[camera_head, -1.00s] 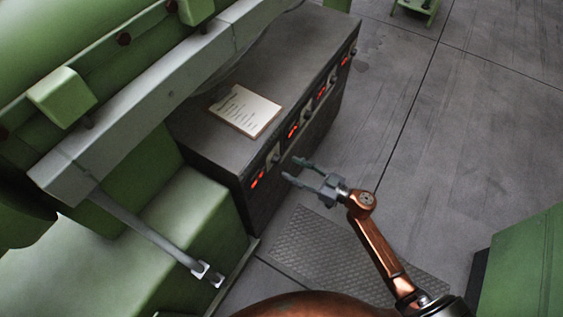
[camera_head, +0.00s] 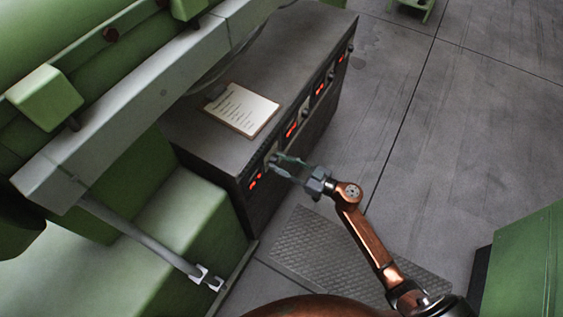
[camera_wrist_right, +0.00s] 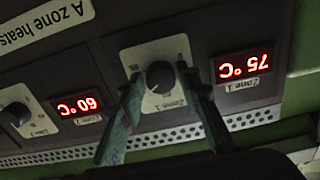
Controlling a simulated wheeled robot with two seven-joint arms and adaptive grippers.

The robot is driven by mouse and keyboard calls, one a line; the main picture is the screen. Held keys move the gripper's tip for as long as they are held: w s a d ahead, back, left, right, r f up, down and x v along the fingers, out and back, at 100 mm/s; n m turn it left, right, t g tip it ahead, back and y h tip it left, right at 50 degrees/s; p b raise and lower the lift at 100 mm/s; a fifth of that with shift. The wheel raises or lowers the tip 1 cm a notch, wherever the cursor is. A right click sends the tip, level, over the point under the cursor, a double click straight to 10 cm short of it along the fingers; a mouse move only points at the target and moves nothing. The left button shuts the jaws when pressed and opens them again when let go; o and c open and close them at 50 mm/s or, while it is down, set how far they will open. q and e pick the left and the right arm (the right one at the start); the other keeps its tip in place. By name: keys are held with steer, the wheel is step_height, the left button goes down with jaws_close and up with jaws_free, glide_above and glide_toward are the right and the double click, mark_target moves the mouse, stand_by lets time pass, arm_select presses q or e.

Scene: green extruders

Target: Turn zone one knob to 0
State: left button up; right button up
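The zone one knob (camera_wrist_right: 160,77) is a dark round knob on a light plate marked "Zone 1", upside down in the right wrist view. Next to it a red display (camera_wrist_right: 243,65) reads 75 °C. My right gripper (camera_wrist_right: 159,79) is open, with one finger on each side of the knob. Whether the fingers touch it cannot be told. In the head view my right gripper (camera_head: 275,166) reaches the front of the dark control cabinet (camera_head: 215,150), and its fingers partly cover the knob there. My left gripper is not in view.
A neighbouring knob (camera_wrist_right: 15,115) and a 60 °C display (camera_wrist_right: 78,105) lie left in the wrist view. A clipboard (camera_head: 240,108) lies on the cabinet top. Green machinery (camera_head: 180,205) stands left.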

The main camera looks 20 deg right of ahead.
steer(key=c, duration=0.6)
steer(key=shift+d, duration=0.15)
steer(key=shift+c, duration=0.7)
